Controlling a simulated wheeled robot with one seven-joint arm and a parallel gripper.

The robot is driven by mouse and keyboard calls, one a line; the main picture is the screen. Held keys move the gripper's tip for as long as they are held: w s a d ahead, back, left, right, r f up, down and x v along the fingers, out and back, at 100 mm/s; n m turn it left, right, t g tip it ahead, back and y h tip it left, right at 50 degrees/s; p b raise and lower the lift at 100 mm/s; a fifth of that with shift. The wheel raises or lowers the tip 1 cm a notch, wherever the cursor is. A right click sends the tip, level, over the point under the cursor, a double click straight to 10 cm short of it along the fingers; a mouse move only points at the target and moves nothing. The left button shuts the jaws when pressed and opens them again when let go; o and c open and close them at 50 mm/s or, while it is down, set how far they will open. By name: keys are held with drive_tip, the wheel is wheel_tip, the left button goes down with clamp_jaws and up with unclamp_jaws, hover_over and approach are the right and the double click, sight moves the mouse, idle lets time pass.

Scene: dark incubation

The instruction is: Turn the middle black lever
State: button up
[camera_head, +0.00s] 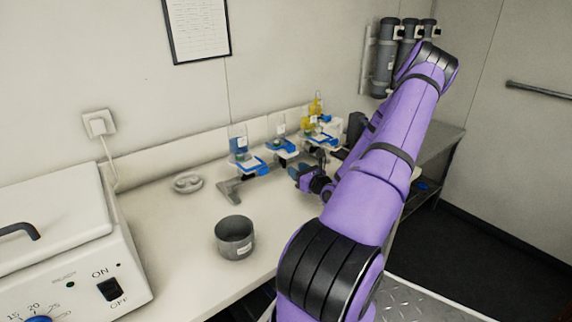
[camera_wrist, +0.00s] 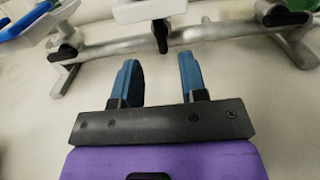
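In the wrist view the middle black lever (camera_wrist: 161,36) hangs below a white part at the top centre, in front of a grey metal rail (camera_wrist: 215,31). Another black lever (camera_wrist: 63,52) shows at the left and a third (camera_wrist: 282,17) at the upper right. My gripper (camera_wrist: 160,76) is open, its two blue fingers apart with nothing between them. The lever is beyond the fingertips, roughly centred on the gap, and no contact shows. In the head view my gripper (camera_head: 308,180) is beside the blue-and-white holders; the levers are too small to tell there.
Blue-and-white holders (camera_head: 250,165) stand in a row on the bench along the wall. A grey pot (camera_head: 235,238) and a small grey dish (camera_head: 187,182) are on the bench. A white device with an ON/OFF switch (camera_head: 109,289) is at the left. The bench between pot and holders is clear.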

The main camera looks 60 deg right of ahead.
sight(285, 162)
drive_tip(key=shift+x, duration=3.1)
clamp_jaws()
